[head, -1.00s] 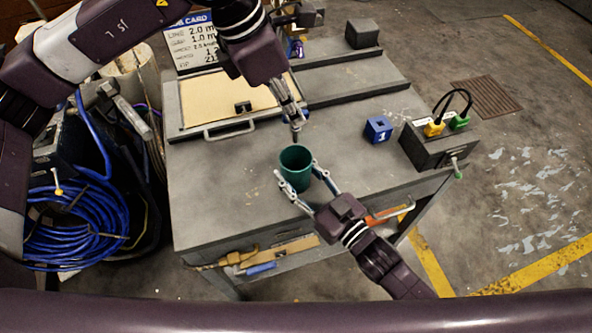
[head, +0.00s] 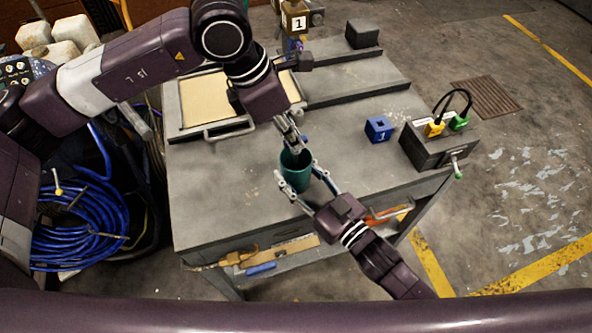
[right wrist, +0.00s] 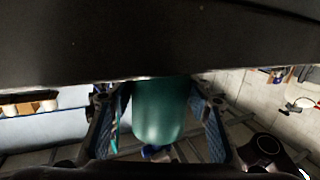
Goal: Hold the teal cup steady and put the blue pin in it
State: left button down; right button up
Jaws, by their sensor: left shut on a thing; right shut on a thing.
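The teal cup (head: 296,174) stands upright near the middle of the grey workbench, and it fills the middle of the right wrist view (right wrist: 160,110). My right gripper (head: 297,186) is shut on it from the front, with one finger on each side. My left gripper (head: 293,143) is above the cup's mouth, pointing down, shut on the blue pin. Only a small bluish bit shows by its fingertips. The fingers hide most of the pin, and I cannot tell how far its lower end is inside the cup.
A blue block (head: 378,129) with a square hole lies to the cup's right. A grey box (head: 437,146) with yellow and green plugs stands at the bench's right edge. A framed tan panel (head: 208,98) is behind on the left. The bench left of the cup is clear.

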pick_arm(q)
jog(key=shift+f, duration=0.4)
jog(key=c, duration=1.9)
grip_release()
jog(key=shift+r, duration=0.1)
jog(key=v, duration=1.1)
jog(key=shift+a+r, duration=0.15)
jog(key=shift+r, duration=0.25)
pick_arm(e)
jog(key=o, duration=1.2)
pick_arm(q)
jog(key=shift+s, duration=0.1)
pick_arm(e)
jog(key=shift+o, duration=0.2)
jog(key=shift+s, duration=0.1)
